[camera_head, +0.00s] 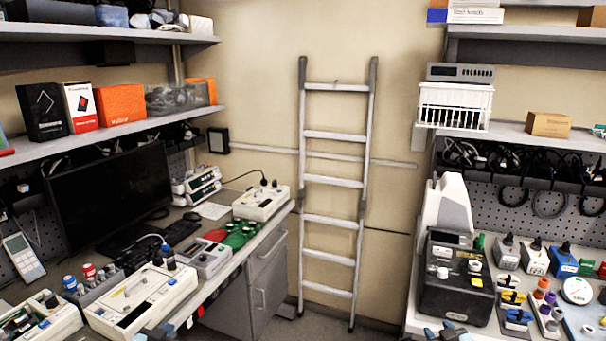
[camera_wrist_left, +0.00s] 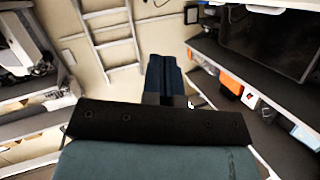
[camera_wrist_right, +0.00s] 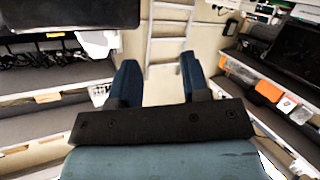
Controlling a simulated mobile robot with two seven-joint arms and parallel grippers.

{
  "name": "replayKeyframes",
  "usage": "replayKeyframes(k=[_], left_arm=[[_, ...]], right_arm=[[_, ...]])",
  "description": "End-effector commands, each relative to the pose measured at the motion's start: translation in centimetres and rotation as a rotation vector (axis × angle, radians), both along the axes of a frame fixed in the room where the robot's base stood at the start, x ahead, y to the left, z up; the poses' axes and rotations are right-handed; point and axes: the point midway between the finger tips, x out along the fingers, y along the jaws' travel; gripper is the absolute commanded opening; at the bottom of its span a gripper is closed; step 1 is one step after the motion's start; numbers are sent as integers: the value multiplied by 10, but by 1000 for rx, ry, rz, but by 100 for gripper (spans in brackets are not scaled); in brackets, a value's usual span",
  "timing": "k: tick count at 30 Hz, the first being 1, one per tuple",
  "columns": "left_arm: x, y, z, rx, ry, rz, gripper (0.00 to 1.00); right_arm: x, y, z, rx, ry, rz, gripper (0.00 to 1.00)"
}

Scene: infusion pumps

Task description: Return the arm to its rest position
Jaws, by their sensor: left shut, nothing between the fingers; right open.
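My left gripper (camera_wrist_left: 164,80) shows in the left wrist view with its dark blue fingers pressed together and nothing between them. My right gripper (camera_wrist_right: 158,80) shows in the right wrist view with its two blue fingers apart and an empty gap between them. Neither gripper touches any object in its wrist view. The room appears upside down behind both.
A desk on the left carries a monitor (camera_head: 108,196) and several devices, including a white one (camera_head: 142,300). A ladder (camera_head: 334,218) leans on the back wall. Shelves (camera_head: 115,135) line both sides; the space before the ladder is clear.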

Motion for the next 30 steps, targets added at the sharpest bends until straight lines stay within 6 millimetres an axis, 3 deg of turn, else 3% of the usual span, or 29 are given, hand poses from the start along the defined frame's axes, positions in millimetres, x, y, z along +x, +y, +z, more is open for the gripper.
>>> replayKeyframes(k=[1, 6, 12, 15, 18, 21, 30], left_arm=[[-32, -17, -26, -18, 40, -19, 0], [-137, -66, -85, -84, 152, -68, 0], [-259, -112, -118, -172, 274, -99, 0], [-303, -127, -122, -207, 318, -103, 0], [-331, -135, -123, -230, 346, -104, 0], [-346, -140, -122, -242, 361, -104, 0], [-349, -141, -122, -245, 365, -104, 0]], right_arm=[[-32, 17, -26, 18, 40, 19, 43], [-137, 66, -85, 84, 152, 69, 43], [-259, 112, -119, 171, 274, 99, 43], [-303, 127, -123, 206, 319, 103, 43], [-331, 136, -123, 230, 347, 104, 43], [-346, 140, -122, 242, 362, 104, 43], [-349, 141, -122, 245, 365, 104, 43]])
